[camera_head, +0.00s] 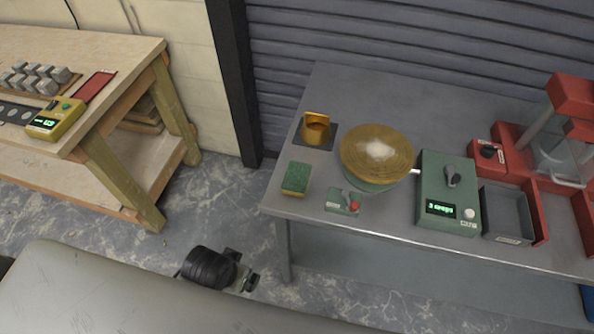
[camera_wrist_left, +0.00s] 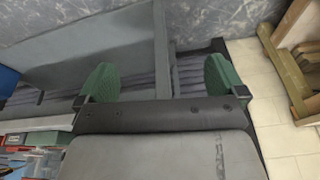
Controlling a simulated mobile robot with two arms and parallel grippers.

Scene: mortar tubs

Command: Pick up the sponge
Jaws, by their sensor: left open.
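The sponge (camera_head: 296,179), green on top with a yellow side, lies on the grey metal table (camera_head: 390,98) near its left front corner. My left gripper (camera_head: 247,281) shows in the head view below and left of that corner, apart from the sponge. In the left wrist view my left gripper (camera_wrist_left: 163,80) has its two green fingers wide apart with nothing held between them. I do not make out the sponge in the left wrist view. My right gripper is in neither view.
Close to the sponge are a yellow-brown cup (camera_head: 316,128), a round bowl-like vessel (camera_head: 377,153) and a small green block with a red knob (camera_head: 344,202). A green device with a display (camera_head: 447,192) stands further right. A wooden workbench (camera_head: 120,60) is at left.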

